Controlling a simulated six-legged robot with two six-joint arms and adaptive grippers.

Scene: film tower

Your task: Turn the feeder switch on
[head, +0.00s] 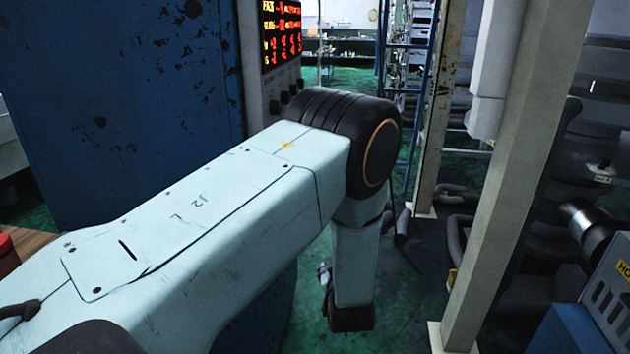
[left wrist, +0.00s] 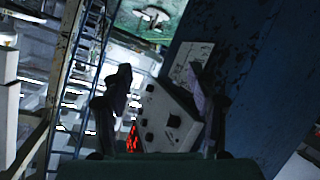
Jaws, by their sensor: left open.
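In the left wrist view a pale control panel (left wrist: 165,118) with several dark knobs or switches shows tilted between the fingers of my left gripper (left wrist: 158,76). One larger dark control (left wrist: 174,121) sits at the panel's right. I cannot tell which control is the feeder switch or how it is set. The gripper's fingers are apart with nothing held; contact with the panel is not visible. In the head view the panel's dark knobs (head: 285,98) show below a red lit display (head: 281,33), partly hidden by my left arm. My right gripper is not in view.
A worn blue cabinet (head: 130,90) stands left of the panel. A pale post (head: 500,190) and a blue ladder frame (head: 405,100) stand to the right. Black hoses and a machine (head: 610,270) fill the far right. Green floor (head: 400,310) shows between.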

